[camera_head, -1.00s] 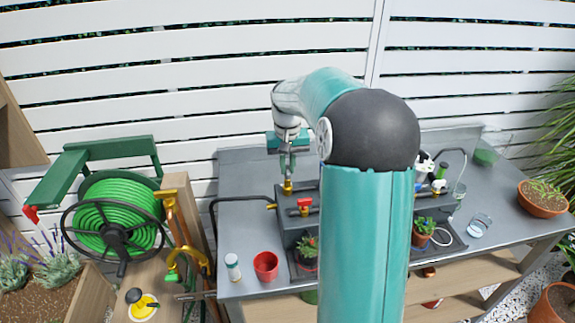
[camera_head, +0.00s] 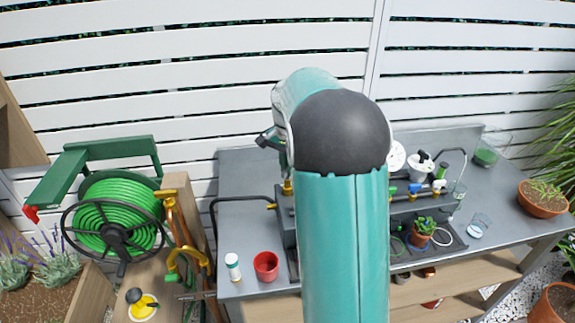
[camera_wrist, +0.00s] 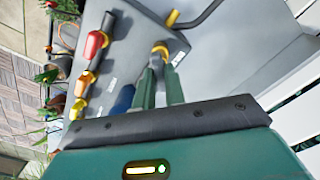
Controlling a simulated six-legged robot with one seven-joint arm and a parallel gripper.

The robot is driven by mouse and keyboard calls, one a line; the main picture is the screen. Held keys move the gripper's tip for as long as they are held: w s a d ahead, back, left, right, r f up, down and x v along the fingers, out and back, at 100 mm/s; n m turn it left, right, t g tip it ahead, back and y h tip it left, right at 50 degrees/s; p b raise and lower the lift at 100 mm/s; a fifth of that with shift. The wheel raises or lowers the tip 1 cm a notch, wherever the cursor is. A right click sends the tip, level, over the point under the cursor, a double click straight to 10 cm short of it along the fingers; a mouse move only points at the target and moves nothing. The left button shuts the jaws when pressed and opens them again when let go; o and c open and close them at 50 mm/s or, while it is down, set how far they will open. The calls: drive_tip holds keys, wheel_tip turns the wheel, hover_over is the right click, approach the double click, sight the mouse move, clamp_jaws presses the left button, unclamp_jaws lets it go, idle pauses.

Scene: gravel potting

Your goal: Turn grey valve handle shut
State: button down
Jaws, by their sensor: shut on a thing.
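My gripper (camera_wrist: 162,72) shows in the wrist view, its two green fingers close together at a brass valve fitting (camera_wrist: 160,48) near the end of the dark manifold. It is shut on the grey valve handle, which is mostly hidden between the fingertips. The handle's exact angle cannot be told. In the head view my arm hides the fingers, and only a bit of the brass fitting (camera_head: 287,187) shows beside it.
The wrist view shows a red handle (camera_wrist: 96,44), an orange handle (camera_wrist: 85,80) and a blue part (camera_wrist: 123,99) nearby. A red cup (camera_head: 266,266) and a white bottle (camera_head: 233,267) stand on the grey bench (camera_head: 232,180). A black pipe (camera_head: 232,199) bends out left.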

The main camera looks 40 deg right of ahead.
drive_tip(key=m, duration=0.4)
drive_tip(key=shift+m, duration=0.3)
drive_tip(key=m, duration=0.4)
drive_tip(key=shift+d+m, duration=0.1)
drive_tip(key=shift+m, duration=0.3)
drive_tip(key=c, duration=1.5)
unclamp_jaws()
drive_tip(key=shift+o, duration=0.2)
wheel_tip(320, 180, up, 14)
